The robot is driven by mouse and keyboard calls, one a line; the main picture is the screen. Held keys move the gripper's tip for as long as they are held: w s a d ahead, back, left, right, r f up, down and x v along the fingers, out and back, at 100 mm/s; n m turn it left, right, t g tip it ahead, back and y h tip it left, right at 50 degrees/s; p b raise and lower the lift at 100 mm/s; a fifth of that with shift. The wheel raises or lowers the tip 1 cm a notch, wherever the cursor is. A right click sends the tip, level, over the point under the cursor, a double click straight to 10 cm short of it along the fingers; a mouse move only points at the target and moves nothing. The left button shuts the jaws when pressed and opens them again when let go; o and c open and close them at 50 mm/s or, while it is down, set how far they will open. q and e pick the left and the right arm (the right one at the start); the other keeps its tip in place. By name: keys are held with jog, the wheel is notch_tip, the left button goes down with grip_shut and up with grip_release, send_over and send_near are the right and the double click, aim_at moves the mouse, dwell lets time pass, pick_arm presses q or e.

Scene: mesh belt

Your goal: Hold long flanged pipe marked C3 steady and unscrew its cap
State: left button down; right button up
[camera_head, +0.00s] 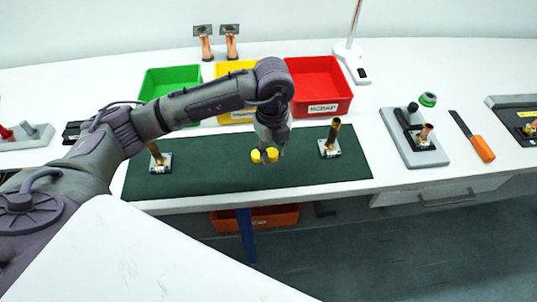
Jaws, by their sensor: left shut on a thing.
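My left gripper (270,150) points down over the middle of the dark green mat (220,175). It is shut on a yellow piece, apparently a cap (256,156), which shows in two parts beside a dark finger. I cannot tell whether a pipe is attached to it. A copper flanged pipe (332,136) stands on the mat to the right of the gripper. Another copper flanged pipe (156,154) stands at the mat's left, partly hidden by my arm. Their labels are too small to read, so I cannot tell which is C3. My right gripper is out of view.
Green (172,77), yellow (236,116) and red (318,108) bins stand behind the mat. Two flanged pipes (205,46) stand farther back. To the right are a grey fixture (398,141), a green ring (428,99) and an orange-handled tool (482,149). The mat's right part is mostly clear.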

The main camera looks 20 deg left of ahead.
aim_at(270, 166)
pick_arm(q)
jog(key=shift+w+a+f, duration=0.1)
jog(key=shift+a+f, duration=0.3)
jog(key=shift+f, duration=0.05)
notch_tip(270, 166, down, 3)
jog(key=shift+f+p, duration=0.1)
jog(key=shift+p, duration=0.6)
jog(key=shift+f, duration=0.2)
jog(key=shift+f, duration=0.1)
jog(key=shift+f, duration=0.15)
jog(key=c, duration=0.8)
grip_release()
